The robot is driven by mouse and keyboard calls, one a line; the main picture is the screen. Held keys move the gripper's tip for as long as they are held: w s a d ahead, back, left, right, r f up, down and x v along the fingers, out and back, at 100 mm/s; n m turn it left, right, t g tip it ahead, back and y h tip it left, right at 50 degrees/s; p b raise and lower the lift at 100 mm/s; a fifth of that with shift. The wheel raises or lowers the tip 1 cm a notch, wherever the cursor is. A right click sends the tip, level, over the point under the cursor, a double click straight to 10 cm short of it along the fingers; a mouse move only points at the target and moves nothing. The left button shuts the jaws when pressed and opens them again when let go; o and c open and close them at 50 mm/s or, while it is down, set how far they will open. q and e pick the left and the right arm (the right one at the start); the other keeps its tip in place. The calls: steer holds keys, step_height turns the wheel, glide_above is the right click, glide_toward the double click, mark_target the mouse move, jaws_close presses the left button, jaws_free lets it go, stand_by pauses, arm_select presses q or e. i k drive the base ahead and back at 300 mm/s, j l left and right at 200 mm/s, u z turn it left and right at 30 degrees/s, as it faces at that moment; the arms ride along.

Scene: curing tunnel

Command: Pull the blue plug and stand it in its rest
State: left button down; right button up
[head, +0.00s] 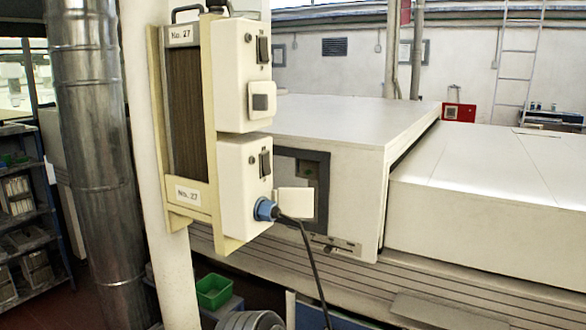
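The blue plug (265,209) sits in the lower front of the lower white switch box (243,180). A black cable (310,255) runs from it down to the bottom edge of the picture. A small white flap or plate (295,202) is right beside the plug. I cannot make out the plug's rest for certain. Neither of my grippers shows in the head view.
The upper white box (240,75) has a switch and a covered socket. Both boxes are on a cream panel (209,100) by a white post. A large white machine (350,130) stands behind. A green bin (213,291) sits low; a metal duct (92,150) is left.

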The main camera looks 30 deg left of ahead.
mark_target(269, 211)
steer(key=i+l+u, duration=0.1)
steer(key=l+u, duration=0.25)
steer(key=i+l+u, duration=0.1)
steer(key=u, duration=0.25)
steer(key=l+u, duration=0.3)
steer(key=i+l+u, duration=0.1)
steer(key=l, duration=0.75)
steer(key=l+u, duration=0.1)
steer(key=l, duration=0.75)
